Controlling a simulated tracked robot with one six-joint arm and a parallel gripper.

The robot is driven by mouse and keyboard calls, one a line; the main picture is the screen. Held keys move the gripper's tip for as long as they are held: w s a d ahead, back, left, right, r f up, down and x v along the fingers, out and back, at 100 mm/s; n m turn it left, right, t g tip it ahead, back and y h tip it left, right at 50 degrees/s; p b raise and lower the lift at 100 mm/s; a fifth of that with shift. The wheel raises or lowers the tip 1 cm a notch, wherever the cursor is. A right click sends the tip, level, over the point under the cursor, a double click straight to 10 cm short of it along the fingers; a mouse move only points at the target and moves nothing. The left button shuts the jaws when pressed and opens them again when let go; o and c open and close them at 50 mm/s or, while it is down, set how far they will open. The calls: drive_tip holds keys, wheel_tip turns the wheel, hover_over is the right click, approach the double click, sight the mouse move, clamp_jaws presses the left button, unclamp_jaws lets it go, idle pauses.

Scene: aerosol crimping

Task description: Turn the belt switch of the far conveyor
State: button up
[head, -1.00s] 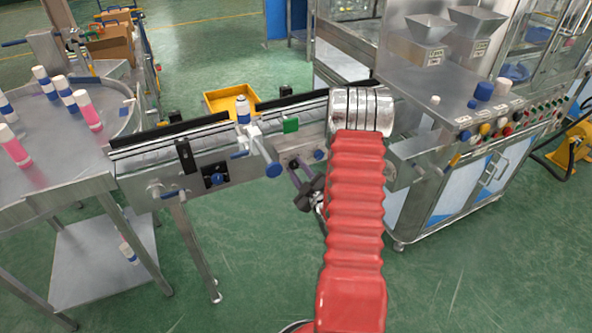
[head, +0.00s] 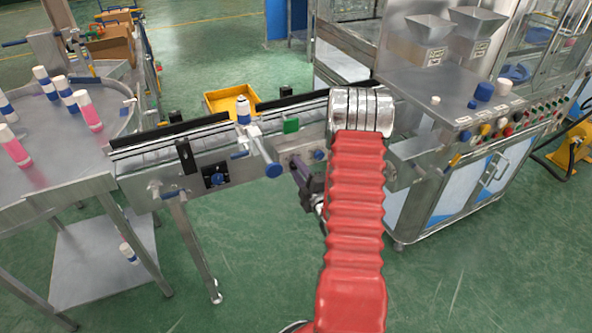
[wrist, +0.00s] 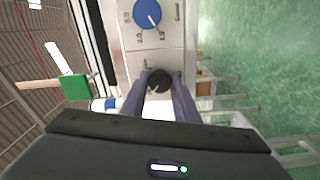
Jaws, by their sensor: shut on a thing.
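The belt switch is a small black knob (wrist: 159,80) on a pale panel, in the lower middle of the wrist view. My gripper (wrist: 161,85) has its two dark fingers on either side of the knob and is shut on it. A larger blue dial (wrist: 147,13) with printed numbers sits on the same panel, beyond the knob. In the head view, my gripper (head: 301,168) reaches the side panel of the conveyor (head: 220,150), beside the blue dial (head: 319,155). The knob itself cannot be made out there, and my red arm hides part of the conveyor.
A green block (head: 290,126) and a blue-capped can (head: 243,110) are at the conveyor. A second panel with a blue knob (head: 217,179) is to the left. A round table (head: 50,130) with cans stands left, and a steel machine (head: 470,110) right. The floor in front is clear.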

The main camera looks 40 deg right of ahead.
drive_tip(key=shift+a+f, duration=0.1)
drive_tip(key=shift+a, duration=0.15)
drive_tip(key=o, duration=1.1)
drive_tip(key=shift+d, duration=0.15)
drive_tip(key=shift+c, duration=0.2)
drive_tip(key=shift+s, duration=0.1)
drive_tip(key=v, duration=1.3)
drive_tip(key=shift+s, duration=0.25)
